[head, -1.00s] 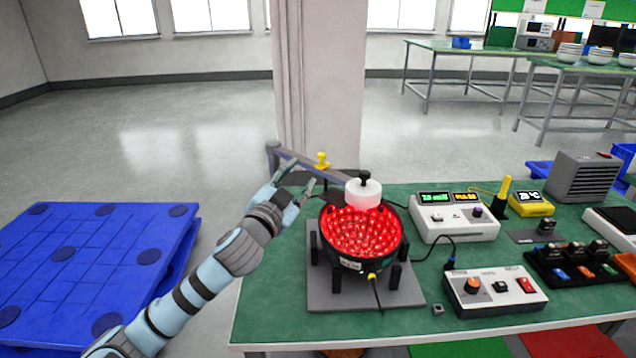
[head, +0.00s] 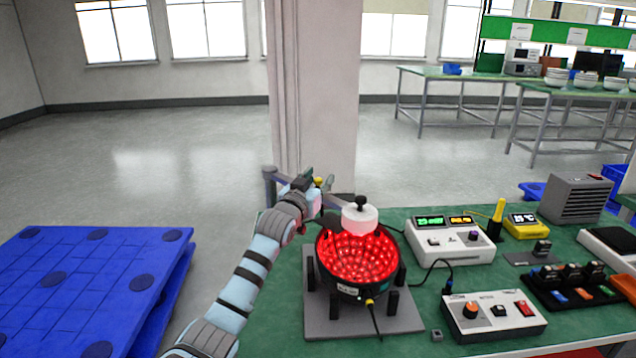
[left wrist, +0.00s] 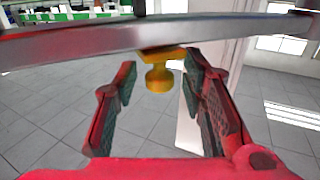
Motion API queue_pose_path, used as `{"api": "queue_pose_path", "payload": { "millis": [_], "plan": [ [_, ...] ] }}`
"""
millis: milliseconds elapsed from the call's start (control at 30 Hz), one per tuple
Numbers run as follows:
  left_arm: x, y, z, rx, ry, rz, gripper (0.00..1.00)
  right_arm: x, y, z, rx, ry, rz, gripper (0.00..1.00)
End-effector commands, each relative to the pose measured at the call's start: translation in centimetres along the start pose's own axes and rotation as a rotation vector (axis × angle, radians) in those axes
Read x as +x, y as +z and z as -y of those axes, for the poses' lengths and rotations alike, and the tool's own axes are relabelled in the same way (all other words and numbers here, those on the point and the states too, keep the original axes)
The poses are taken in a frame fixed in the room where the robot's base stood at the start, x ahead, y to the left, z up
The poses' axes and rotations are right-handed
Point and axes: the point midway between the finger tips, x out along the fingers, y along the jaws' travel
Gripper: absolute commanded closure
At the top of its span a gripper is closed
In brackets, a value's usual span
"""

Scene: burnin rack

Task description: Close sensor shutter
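A yellow knob (head: 318,181) sits on a grey metal bar behind the round lamp bowl. In the left wrist view the knob (left wrist: 158,75) shows against the bar (left wrist: 80,45), between the two finger pads. My left gripper (left wrist: 158,95) is open around the knob, with a gap on both sides. In the head view the left gripper (head: 310,188) partly hides the bar and knob. A white cylinder with a black knob (head: 360,218) sits at the back of the black bowl of red-lit lamps (head: 357,260). No part is plainly marked as the shutter. My right gripper is not in view.
The bowl stands on a grey plate (head: 322,318) on a green table. Two control boxes (head: 450,243) (head: 495,317) and a black tray (head: 575,292) stand to the right. A wide pillar (head: 318,90) rises behind. A blue pallet (head: 75,285) lies at left.

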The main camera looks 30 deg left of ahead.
Motion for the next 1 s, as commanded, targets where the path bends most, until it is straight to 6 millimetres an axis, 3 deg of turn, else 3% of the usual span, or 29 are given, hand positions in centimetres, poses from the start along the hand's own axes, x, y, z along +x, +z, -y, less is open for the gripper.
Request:
{"api": "queue_pose_path", "payload": {
  "millis": [233,467,767,1000],
  "plan": [
    [0.1,0.0,0.0,0.001,0.0,0.001,0.62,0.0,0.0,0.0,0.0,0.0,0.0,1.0],
    [0.1,0.0,0.0,0.001,0.0,0.001,0.99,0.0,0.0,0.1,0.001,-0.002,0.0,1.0],
    [0.0,0.0,-0.2,0.0,0.001,0.002,1.0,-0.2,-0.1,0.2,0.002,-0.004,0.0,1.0],
    [-1.6,-0.3,-4.2,-0.002,0.004,0.006,1.0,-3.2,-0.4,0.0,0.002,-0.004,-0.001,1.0]
  ]
}}
